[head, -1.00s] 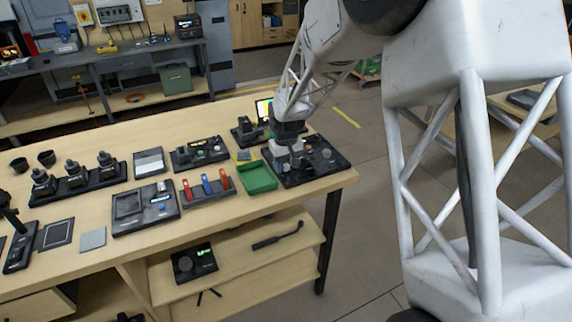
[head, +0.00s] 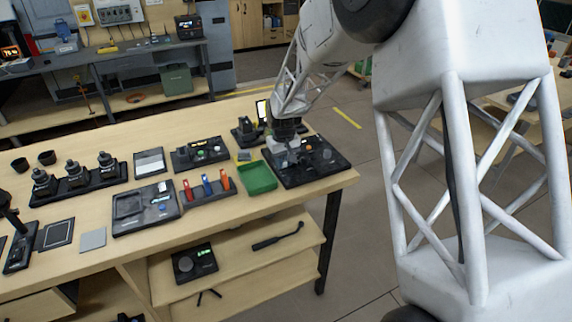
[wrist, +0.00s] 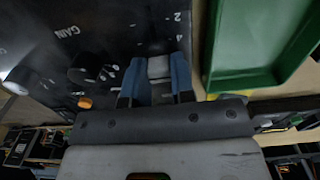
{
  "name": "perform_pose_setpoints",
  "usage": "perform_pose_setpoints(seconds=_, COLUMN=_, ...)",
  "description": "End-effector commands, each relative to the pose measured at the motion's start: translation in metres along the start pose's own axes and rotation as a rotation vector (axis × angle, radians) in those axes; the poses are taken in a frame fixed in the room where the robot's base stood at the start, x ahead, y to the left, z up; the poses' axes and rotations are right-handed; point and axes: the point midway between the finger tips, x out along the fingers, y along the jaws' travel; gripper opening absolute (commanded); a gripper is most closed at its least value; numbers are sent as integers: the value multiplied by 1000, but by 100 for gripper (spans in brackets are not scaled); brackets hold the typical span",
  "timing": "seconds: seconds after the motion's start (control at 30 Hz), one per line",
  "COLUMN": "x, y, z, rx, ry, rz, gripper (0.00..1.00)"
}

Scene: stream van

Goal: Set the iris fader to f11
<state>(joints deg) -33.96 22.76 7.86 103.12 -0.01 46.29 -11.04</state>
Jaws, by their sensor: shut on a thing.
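The black control panel (head: 338,168) lies at the right end of the bench in the head view. In the wrist view the panel (wrist: 115,25) fills the upper left, with the word GAIN and the marks 2 and 4. My gripper (wrist: 157,78) has blue fingers on both sides of a light grey fader cap (wrist: 158,66), shut on it. The marks stand close beside the cap. The cap's exact place against the f11 mark cannot be read. In the head view my gripper (head: 284,150) is low over the panel's left part.
A green tray (head: 257,178) stands just left of the panel, and its wall (wrist: 212,45) is close to my gripper in the wrist view. A dark knob (wrist: 85,68) and an orange button (wrist: 85,102) are on the panel. A small screen (head: 263,110) stands behind.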

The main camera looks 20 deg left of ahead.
Motion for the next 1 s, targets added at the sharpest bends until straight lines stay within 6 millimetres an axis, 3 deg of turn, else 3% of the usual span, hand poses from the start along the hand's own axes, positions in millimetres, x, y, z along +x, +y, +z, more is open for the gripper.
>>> perform_pose_setpoints(seconds=0.13, x=0, y=0, z=-14, rx=0, ry=1, rz=0, gripper=0)
perform_pose_setpoints(seconds=0.4, x=0, y=0, z=-14, rx=0, ry=1, rz=0, gripper=0)
perform_pose_setpoints(seconds=0.43, x=0, y=0, z=-14, rx=0, ry=1, rz=0, gripper=28)
perform_pose_setpoints(seconds=0.57, x=0, y=0, z=-14, rx=0, ry=1, rz=0, gripper=48)
perform_pose_setpoints(seconds=1.0, x=-5, y=0, z=-14, rx=0, ry=1, rz=0, gripper=49)
